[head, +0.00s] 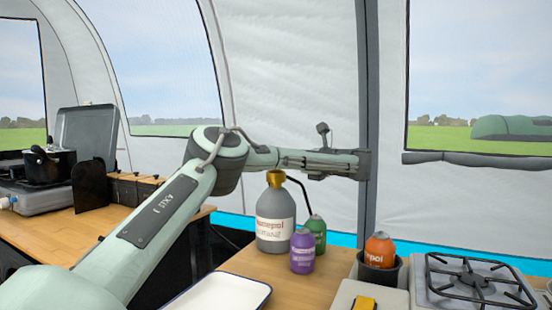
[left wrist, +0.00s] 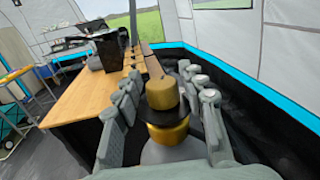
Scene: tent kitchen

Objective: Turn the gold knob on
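The gold knob (head: 275,178) sits on top of a large grey gas bottle (head: 275,230) on the wooden counter. A black hose leaves the bottle near the knob. My left gripper (head: 300,160) is level with or just above the knob. In the left wrist view the gold knob (left wrist: 161,94) appears between the spread fingers, with a second gold part below it and the grey bottle beneath. The fingers look apart from the knob, and I cannot tell whether either touches it. My right gripper is in neither view.
Purple (head: 302,252) and green (head: 315,232) canisters stand close right of the bottle. An orange canister (head: 379,248) sits in a dark holder near a gas burner (head: 472,280). A white tray (head: 220,294) lies in front. A black pot (head: 50,165) stands on the left stove.

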